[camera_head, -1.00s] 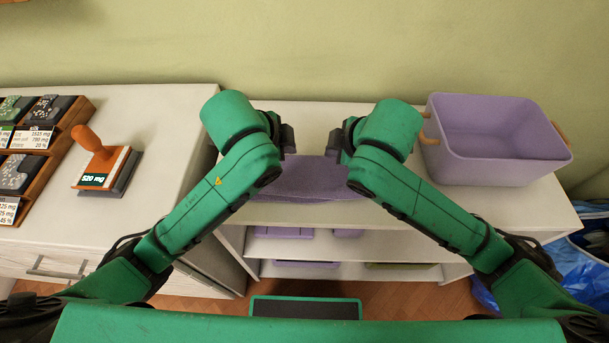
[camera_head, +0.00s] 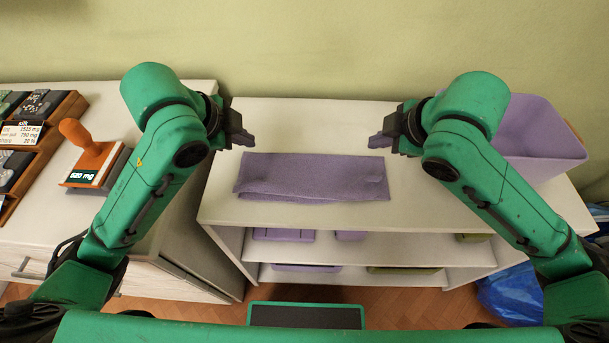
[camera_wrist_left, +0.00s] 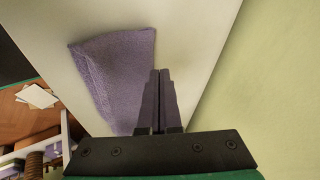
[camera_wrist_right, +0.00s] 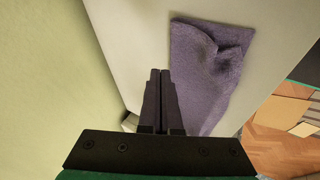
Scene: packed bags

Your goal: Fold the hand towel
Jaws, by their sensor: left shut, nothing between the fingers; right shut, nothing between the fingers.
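The purple hand towel (camera_head: 310,178) lies folded into a long flat strip on the white shelf top in the head view. Its right end is slightly rumpled, which also shows in the right wrist view (camera_wrist_right: 205,80). Its other end shows in the left wrist view (camera_wrist_left: 120,75). My left gripper (camera_head: 248,140) is shut and empty, above and beyond the towel's left end. My right gripper (camera_head: 376,140) is shut and empty, above and beyond its right end. Neither gripper holds the towel.
A purple bin (camera_head: 540,140) stands on the shelf top at the right, partly behind my right arm. A stamp with an orange handle (camera_head: 90,155) and a wooden rack (camera_head: 45,140) sit on the left cabinet. The white shelf top (camera_head: 310,120) behind the towel is clear.

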